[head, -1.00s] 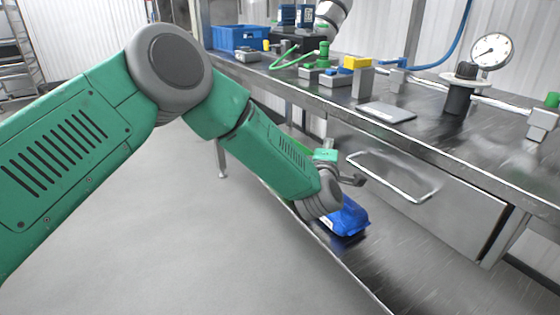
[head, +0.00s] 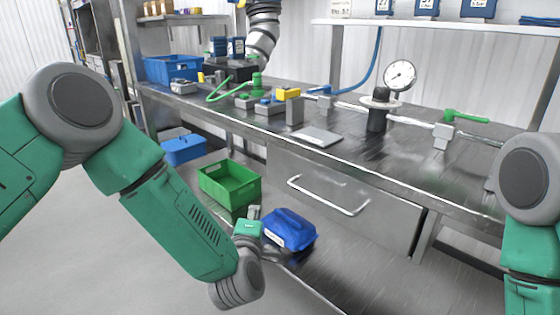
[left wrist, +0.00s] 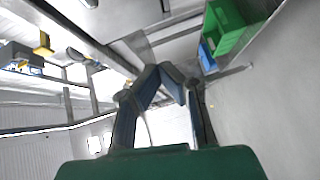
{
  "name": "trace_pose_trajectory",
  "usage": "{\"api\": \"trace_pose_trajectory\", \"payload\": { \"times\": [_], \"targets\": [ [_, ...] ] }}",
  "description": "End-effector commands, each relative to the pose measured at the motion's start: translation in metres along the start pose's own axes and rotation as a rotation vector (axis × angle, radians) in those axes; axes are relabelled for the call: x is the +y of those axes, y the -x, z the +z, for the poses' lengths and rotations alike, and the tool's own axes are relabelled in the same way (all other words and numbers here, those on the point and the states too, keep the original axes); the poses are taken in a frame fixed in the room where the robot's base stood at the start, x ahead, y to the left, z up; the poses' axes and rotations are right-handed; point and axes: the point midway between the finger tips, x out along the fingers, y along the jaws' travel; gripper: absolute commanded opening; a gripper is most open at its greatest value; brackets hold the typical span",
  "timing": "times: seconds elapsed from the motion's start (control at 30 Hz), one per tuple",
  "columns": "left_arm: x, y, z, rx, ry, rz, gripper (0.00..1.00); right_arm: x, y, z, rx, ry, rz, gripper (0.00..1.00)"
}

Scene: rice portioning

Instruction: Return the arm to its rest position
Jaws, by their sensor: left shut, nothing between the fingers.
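My left arm comes in from the left with its elbow raised and its forearm slanting down to the right. My left gripper (head: 290,258) is beside the lower shelf, close to a blue packet-like object (head: 289,229); I cannot tell whether they touch. In the left wrist view the two dark fingers of this gripper (left wrist: 166,71) come together at the tips, with nothing between them. My right arm shows at the right edge, bent downward; its gripper is outside the picture.
A steel workbench (head: 345,150) with a drawer and handle (head: 328,196) stands close to the left gripper. A green crate (head: 230,184) and a blue crate (head: 184,149) are low behind it. A pressure gauge (head: 400,75) is on the bench. Grey floor at left is clear.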

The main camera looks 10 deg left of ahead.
Motion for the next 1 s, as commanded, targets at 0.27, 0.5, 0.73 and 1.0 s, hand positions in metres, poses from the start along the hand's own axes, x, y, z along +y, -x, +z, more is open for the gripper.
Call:
{"api": "trace_pose_trajectory", "payload": {
  "times": [0.27,0.5,0.73,1.0],
  "targets": [
    [-0.128,0.131,-0.028,-0.445,-0.671,-0.458,0.0,0.0,0.055,-0.003,0.001,0.001,0.0,0.0],
    [-0.184,0.281,-0.102,-0.893,-1.091,-0.79,0.0,0.001,0.089,-0.005,0.001,0.0,0.0,0.0],
    [-0.187,0.366,-0.149,-1.168,-1.245,-0.945,0.0,0.001,0.103,-0.006,0.001,0.0,0.0,0.0],
    [-0.187,0.38,-0.157,-1.219,-1.266,-0.969,0.0,0.001,0.103,-0.006,0.001,0.001,0.0,0.0]
  ]
}}
